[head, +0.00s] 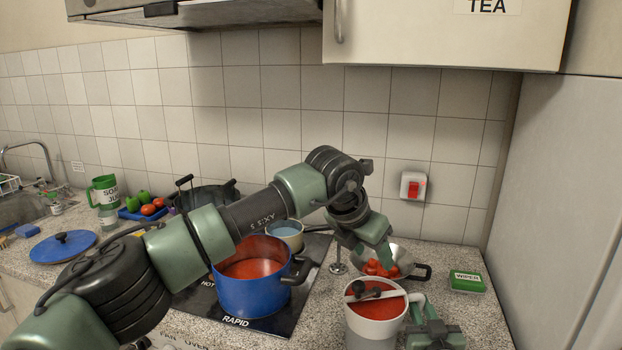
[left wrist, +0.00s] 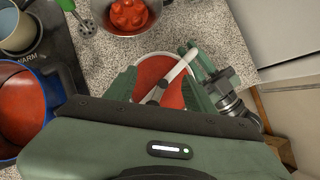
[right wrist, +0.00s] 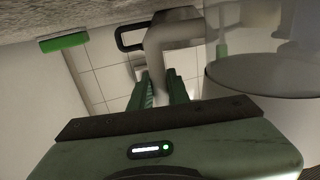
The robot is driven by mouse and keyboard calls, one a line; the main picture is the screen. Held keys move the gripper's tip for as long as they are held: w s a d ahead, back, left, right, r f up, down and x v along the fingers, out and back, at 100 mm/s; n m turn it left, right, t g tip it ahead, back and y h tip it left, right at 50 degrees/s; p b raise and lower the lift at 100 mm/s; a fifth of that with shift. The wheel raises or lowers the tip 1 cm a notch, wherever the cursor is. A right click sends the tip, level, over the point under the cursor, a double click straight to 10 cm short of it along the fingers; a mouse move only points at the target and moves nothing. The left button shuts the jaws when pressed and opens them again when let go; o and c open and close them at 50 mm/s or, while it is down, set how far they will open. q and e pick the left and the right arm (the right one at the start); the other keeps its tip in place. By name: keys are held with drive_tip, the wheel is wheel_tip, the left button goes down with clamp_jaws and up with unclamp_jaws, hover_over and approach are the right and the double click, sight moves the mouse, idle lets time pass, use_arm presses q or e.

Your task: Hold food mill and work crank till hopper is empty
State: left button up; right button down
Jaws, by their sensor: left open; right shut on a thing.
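The food mill is a pale round vessel (head: 372,332) at the front right of the counter, with red pulp (head: 378,307) showing in its top. A white crank bar (head: 372,294) with a dark knob (head: 359,287) lies across the opening. My right gripper (head: 418,312) is shut on the vessel's grey side handle (right wrist: 172,45), seen in the right wrist view. My left gripper (head: 378,258) hangs above the mill with its fingers apart. In the left wrist view the red pulp and crank bar (left wrist: 178,75) show between its fingers; I see nothing gripped.
A metal pan (head: 398,254) with red tomatoes and a black handle sits just behind the mill. A blue pot (head: 247,295) of red sauce stands on the hob, left, below my left arm. A green box (head: 466,283) lies right. The fridge side (head: 565,180) bounds the right.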

use_arm(q)
drive_tip(key=shift+r, duration=0.2)
drive_tip(key=v, duration=1.2)
idle(0.4)
use_arm(e)
drive_tip(key=c, duration=1.3)
unclamp_jaws()
drive_tip(key=s, duration=1.2)
drive_tip(key=shift+a, duration=0.15)
drive_tip(key=shift+f, duration=0.1)
